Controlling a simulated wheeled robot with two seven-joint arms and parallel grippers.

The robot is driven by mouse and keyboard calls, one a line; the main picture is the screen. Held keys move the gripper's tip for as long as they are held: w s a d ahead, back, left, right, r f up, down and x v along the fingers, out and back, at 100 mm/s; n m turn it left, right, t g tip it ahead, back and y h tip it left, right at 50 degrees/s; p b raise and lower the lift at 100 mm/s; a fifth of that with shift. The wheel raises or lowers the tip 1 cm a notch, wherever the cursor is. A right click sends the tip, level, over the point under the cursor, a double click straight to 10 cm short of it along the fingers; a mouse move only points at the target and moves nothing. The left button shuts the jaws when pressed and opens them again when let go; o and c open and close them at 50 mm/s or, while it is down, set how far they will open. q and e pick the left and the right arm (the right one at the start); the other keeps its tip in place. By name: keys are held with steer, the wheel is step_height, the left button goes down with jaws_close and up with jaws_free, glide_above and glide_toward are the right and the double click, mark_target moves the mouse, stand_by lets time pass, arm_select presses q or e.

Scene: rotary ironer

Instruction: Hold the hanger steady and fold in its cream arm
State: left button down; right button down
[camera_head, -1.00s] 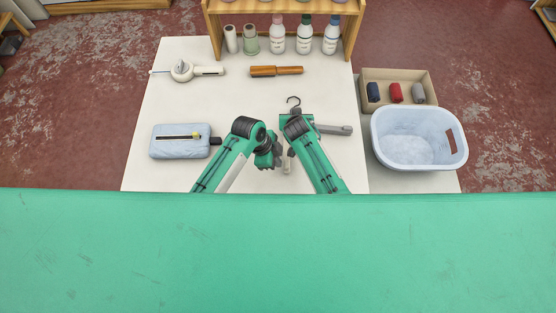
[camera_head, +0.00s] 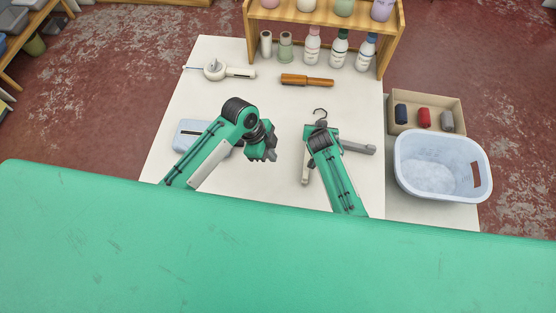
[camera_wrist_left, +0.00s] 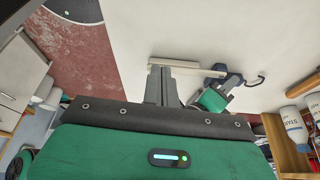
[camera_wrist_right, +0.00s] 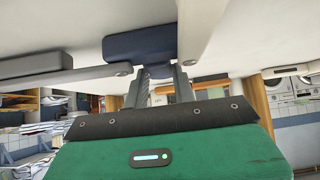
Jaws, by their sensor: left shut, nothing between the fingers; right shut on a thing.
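The hanger lies on the white table with its dark hook (camera_head: 320,112) toward the back. Its dark blue hub (camera_wrist_right: 138,46) shows between my right gripper's fingers (camera_wrist_right: 158,80), which are shut on it. The grey arm (camera_head: 357,147) points right. The cream arm (camera_head: 306,173) points toward the table's front, slightly left; it also shows in the left wrist view (camera_wrist_left: 180,62). My left gripper (camera_head: 272,155) is shut and empty, left of the cream arm with a gap between them. My right arm hides most of the hub in the head view.
A light blue padded item (camera_head: 187,135) lies behind my left arm. A wooden-handled tool (camera_head: 307,80) and a cream tool (camera_head: 217,71) lie farther back. A bottle shelf (camera_head: 384,60) stands at the back. A blue basin (camera_head: 418,180) and a cardboard box (camera_head: 440,102) are at right.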

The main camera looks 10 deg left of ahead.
arm_select(q)
steer(key=shift+a+r, duration=0.25)
steer(key=shift+r, duration=0.35)
arm_select(e)
steer(key=c, duration=1.1)
jaws_free()
steer(key=shift+o, duration=0.2)
steer(key=shift+s, duration=0.1)
